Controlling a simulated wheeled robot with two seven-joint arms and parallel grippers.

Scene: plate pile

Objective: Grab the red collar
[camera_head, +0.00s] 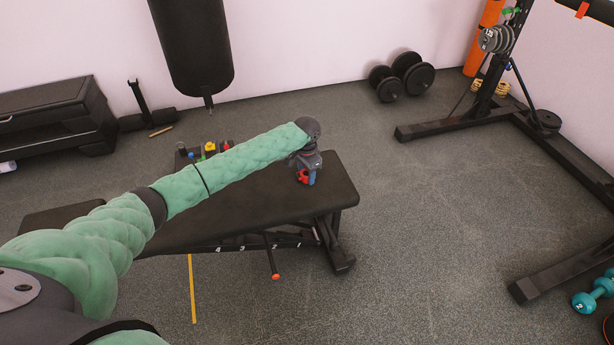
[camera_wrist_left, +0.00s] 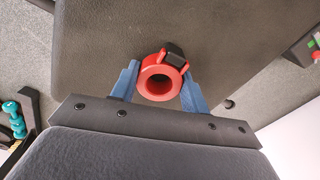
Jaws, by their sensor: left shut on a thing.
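The red collar (camera_head: 303,176) is a small ring with a black latch, at the right end of the black bench (camera_head: 240,200) in the head view. In the left wrist view the red collar (camera_wrist_left: 154,88) sits between two blue fingers, its hole facing the camera. My left gripper (camera_head: 308,174) is shut on the red collar, over the bench top; the left wrist view shows the gripper (camera_wrist_left: 158,86) with a finger on each side of the ring. I cannot tell whether the collar touches the bench. My right gripper is not in view.
Several small coloured items (camera_head: 208,149) stand behind my left forearm near the bench's far edge. A punching bag (camera_head: 194,45) hangs behind the bench. A black rack (camera_head: 500,100) stands at right, with teal dumbbells (camera_head: 592,293) near it. The floor between is clear.

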